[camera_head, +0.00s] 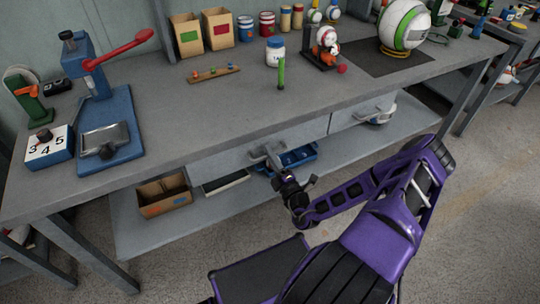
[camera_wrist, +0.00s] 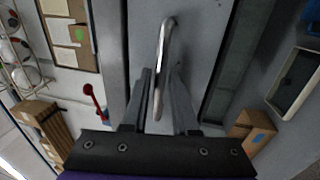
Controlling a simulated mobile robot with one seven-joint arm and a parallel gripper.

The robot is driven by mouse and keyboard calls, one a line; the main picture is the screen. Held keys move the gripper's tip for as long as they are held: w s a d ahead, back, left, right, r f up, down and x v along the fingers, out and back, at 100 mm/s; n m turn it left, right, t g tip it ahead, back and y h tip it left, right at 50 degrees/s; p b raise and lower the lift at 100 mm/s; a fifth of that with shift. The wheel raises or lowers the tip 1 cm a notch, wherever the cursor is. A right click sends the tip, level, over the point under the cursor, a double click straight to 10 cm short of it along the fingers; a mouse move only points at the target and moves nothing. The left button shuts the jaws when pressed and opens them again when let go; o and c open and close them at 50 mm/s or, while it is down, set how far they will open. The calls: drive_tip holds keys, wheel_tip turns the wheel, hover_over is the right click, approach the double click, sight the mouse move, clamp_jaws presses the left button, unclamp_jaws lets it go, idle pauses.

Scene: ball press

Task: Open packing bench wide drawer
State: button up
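The wide drawer shows in the head view as a pale grey front (camera_head: 222,160) under the bench top, left of a second drawer. Its metal bar handle (camera_head: 262,152) is partly covered by my gripper (camera_head: 276,170). In the wrist view the drawer front (camera_wrist: 197,45) fills the upper middle, and the curved handle (camera_wrist: 167,32) runs upright between the fingers of my gripper (camera_wrist: 161,78). The fingers are close on both sides of the bar; whether they press on it is unclear. The drawer looks shut or nearly so.
The second drawer (camera_head: 362,109) sits to the right. The lower shelf (camera_head: 225,206) holds a cardboard box (camera_head: 164,195) and a blue tray (camera_head: 299,157) near the gripper. The bench top (camera_head: 222,110) carries a blue press (camera_head: 97,104). Floor in front of the bench is free.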

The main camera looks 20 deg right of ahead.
drive_tip(key=shift+w, duration=0.15)
clamp_jaws()
idle(1.4)
